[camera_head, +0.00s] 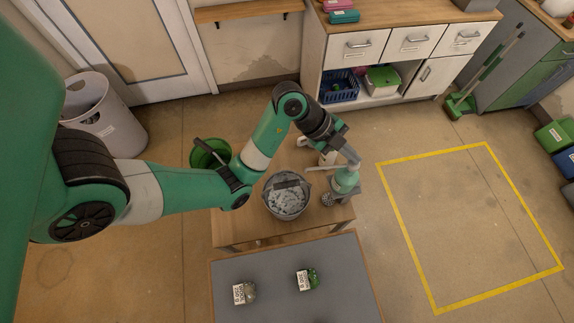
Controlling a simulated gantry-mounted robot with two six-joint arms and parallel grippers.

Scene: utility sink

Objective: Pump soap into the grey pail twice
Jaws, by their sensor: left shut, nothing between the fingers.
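The grey pail (268,205) stands on the small wooden table, with pale, lumpy contents inside and a dark handle across its top. A green soap bottle (346,182) with a pale pump top stands upright right of the pail. Its thin spout points left towards the pail. My left gripper (352,157) is shut and empty, pointing down right at the bottle's pump top. It overlaps the top in the picture; I cannot tell whether they touch. My right gripper is not in view.
A green bucket (203,161) stands behind my left arm. The wooden table (250,228) also holds a small dark scrubber beside the bottle. A grey-topped table (340,270) in front carries two small labelled items. A yellow-taped floor square (470,225) at the right is empty.

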